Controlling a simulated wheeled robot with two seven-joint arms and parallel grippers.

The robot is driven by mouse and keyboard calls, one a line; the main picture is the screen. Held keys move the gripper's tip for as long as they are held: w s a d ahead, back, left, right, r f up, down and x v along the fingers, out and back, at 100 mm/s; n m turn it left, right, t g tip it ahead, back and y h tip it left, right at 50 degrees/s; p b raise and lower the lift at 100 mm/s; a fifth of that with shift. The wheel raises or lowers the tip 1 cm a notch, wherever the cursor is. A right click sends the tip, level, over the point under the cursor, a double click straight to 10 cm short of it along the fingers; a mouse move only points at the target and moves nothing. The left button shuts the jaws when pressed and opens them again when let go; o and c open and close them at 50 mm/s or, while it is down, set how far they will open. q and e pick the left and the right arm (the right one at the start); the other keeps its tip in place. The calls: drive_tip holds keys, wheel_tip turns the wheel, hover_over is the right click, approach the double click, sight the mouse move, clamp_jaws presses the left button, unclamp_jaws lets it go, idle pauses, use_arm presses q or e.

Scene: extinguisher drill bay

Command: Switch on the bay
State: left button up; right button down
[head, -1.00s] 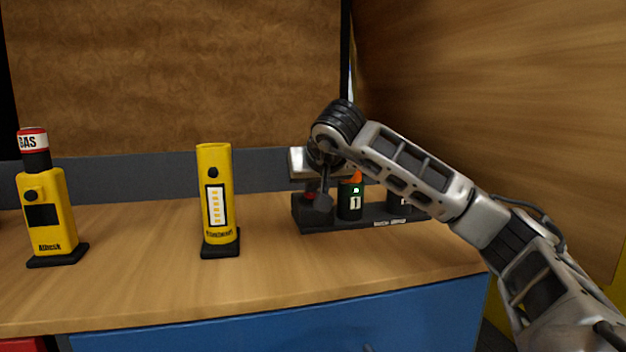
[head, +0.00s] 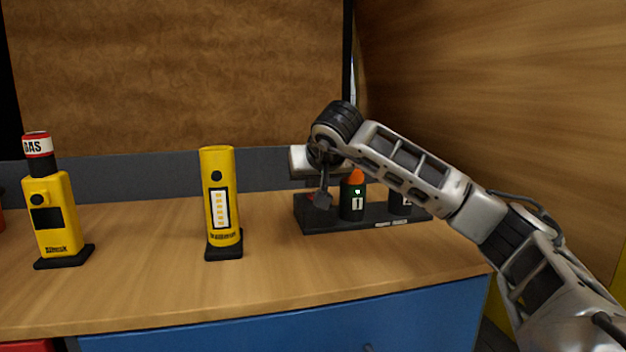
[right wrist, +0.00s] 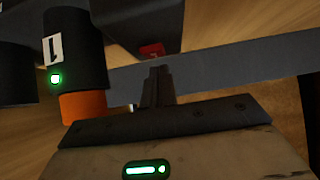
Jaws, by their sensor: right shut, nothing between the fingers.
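The bay (head: 345,218) is a black base at the back right of the bench. Its small red switch (right wrist: 152,50) sits at the base's left end; in the head view it is mostly behind my gripper. A dark holder marked 1 (head: 353,206) with an orange top and a lit green light (right wrist: 56,78) stands beside it. A second dark holder (head: 400,204) is partly behind my arm. My right gripper (head: 323,202) is shut and empty, its tips (right wrist: 155,72) close to the red switch; I cannot tell whether they touch. My left gripper is out of view.
A yellow cylinder (head: 222,200) on a black foot stands mid-bench. A yellow gas device (head: 55,225) stands at the left. The wooden bench (head: 290,285) is clear in front of the bay. A wooden wall (head: 500,80) rises at the right.

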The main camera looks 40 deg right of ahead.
sight(313, 194)
drive_tip(key=r+p, duration=0.5)
drive_tip(key=shift+w+d+r, duration=0.2)
drive_tip(key=shift+w, duration=0.05)
drive_tip(key=shift+b+v, duration=0.4)
drive_tip(key=shift+v, duration=0.35)
use_arm(q)
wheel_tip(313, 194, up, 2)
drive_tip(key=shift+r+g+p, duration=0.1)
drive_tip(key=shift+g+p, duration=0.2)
drive_tip(key=shift+p, duration=0.05)
use_arm(e)
drive_tip(key=r+v, duration=0.1)
drive_tip(key=v, duration=0.6)
drive_tip(key=shift+w+d+r, duration=0.15)
drive_tip(key=shift+w+r, duration=0.05)
drive_tip(key=shift+w, duration=0.1)
